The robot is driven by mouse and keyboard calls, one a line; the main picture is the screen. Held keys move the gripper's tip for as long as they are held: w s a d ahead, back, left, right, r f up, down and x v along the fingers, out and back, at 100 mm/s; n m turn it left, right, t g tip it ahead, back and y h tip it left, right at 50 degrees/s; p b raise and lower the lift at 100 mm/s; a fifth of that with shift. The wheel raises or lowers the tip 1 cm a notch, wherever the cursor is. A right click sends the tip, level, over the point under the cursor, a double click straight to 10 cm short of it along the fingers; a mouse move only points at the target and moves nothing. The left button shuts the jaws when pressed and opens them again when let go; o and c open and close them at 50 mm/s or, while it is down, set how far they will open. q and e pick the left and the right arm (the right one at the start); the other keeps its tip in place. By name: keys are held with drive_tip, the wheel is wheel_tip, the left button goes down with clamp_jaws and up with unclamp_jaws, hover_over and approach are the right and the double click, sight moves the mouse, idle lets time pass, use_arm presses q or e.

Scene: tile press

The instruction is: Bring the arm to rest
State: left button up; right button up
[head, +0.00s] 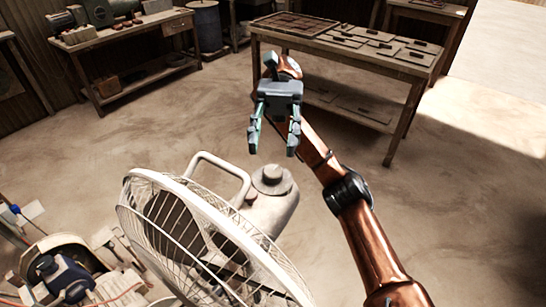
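My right arm (370,235) is copper-brown with a black joint and reaches up from the bottom right. My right gripper (273,148) is at the middle of the view, its two teal-grey fingers spread apart and pointing down the picture. Nothing shows between the fingers. In the picture it appears over bare floor, in front of the long wooden table and above the white fan. My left arm and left gripper do not show.
A wooden table (375,62) with tiles is behind. A workbench (130,36) and blue drum (206,27) are at back left. Open floor lies between.

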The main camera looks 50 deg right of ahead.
drive_tip(key=shift+r, duration=0.95)
